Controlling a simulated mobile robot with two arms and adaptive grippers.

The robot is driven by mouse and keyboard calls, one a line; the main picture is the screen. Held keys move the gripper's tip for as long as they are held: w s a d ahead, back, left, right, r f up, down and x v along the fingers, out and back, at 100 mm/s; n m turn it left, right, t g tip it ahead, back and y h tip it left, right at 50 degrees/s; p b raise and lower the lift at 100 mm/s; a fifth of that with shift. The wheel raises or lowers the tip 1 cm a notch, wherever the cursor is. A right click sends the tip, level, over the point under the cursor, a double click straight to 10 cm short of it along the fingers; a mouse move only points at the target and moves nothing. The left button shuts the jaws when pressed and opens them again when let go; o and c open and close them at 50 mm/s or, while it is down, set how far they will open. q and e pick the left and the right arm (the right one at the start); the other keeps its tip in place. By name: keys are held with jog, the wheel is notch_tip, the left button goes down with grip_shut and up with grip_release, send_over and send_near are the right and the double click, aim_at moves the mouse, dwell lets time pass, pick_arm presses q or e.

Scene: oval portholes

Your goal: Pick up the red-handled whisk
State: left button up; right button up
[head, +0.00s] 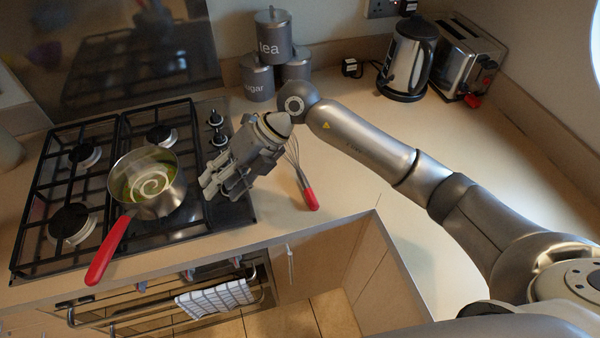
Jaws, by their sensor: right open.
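The red-handled whisk (309,196) lies on the counter just right of the hob. Its red handle points toward the counter's front edge, and its wire end points toward the back, partly hidden by my right gripper. My right gripper (217,190) is open and empty. In the picture it is left of the whisk, over the right edge of the hob, apart from the handle. My left gripper is not in view.
A pot (147,186) with a red handle stands on the gas hob (100,125), its handle jutting over the front edge. Canisters (272,45), a kettle (408,58) and a toaster (465,58) stand at the back. A checked towel (216,298) hangs below. The counter right of the whisk is clear.

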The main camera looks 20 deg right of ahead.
jog(key=w+d+f+h, duration=0.2)
jog(key=w+d+h, duration=0.25)
jog(key=d, duration=0.45)
jog(key=m+h+p, duration=0.2)
jog(key=h, duration=0.3)
send_over(303, 178)
jog(key=shift+t+y, duration=0.25)
jog(key=shift+t, duration=0.05)
jog(key=f, duration=0.4)
jog(key=shift+a+f, duration=0.25)
jog(key=f+p, duration=0.1)
jog(key=f, duration=0.2)
jog(key=f+p, duration=0.1)
jog(key=f, duration=0.1)
jog(key=shift+s+d+p, duration=0.15)
jog(key=shift+d+p, duration=0.15)
jog(key=shift+f, duration=0.3)
jog(key=shift+c, duration=0.4)
grip_shut()
